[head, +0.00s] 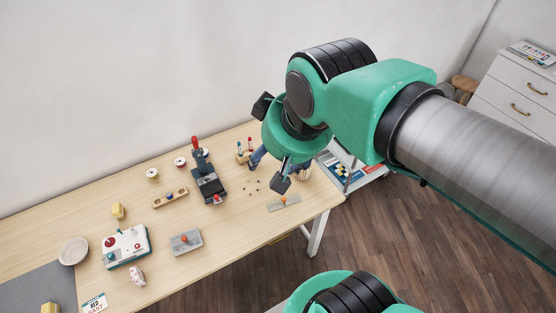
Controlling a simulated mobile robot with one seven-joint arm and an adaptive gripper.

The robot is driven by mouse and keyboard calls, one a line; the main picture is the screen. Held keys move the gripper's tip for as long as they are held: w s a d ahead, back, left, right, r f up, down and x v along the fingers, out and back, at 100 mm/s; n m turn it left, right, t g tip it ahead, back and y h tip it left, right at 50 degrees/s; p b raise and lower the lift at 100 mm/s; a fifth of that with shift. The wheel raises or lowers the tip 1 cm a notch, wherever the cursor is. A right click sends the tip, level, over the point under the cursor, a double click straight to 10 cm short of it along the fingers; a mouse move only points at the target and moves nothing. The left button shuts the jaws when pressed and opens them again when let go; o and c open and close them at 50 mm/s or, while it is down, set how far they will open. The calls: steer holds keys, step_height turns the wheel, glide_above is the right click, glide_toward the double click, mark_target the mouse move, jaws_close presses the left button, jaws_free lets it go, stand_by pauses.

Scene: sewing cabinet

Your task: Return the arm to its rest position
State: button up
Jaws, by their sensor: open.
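My arm (375,105), green with black joints and a brushed-metal link, reaches in from the right edge of the head view and bends over the right end of the table. My gripper (272,146) is at its end, with its two dark fingertips spread wide apart. No object shows between them. In the picture it overlaps the table's right back area, partly hiding things there. Its exact height above the table is hard to tell.
The wooden table (235,225) bears a dark press-like device (207,182), a joystick box (126,247), a grey block with an orange knob (186,241), a wooden holder (170,198) and a dish (73,251). A white drawer cabinet (515,95) stands at the right. Open floor lies right of the table.

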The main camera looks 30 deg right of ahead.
steer(key=shift+s+f, duration=0.2)
steer(key=shift+s, duration=0.3)
steer(key=shift+s+f, duration=0.2)
steer(key=shift+s, duration=0.25)
step_height(320, 180, down, 4)
steer(key=b, duration=0.3)
steer(key=shift+r+b, duration=0.1)
steer(key=shift+b, duration=0.3)
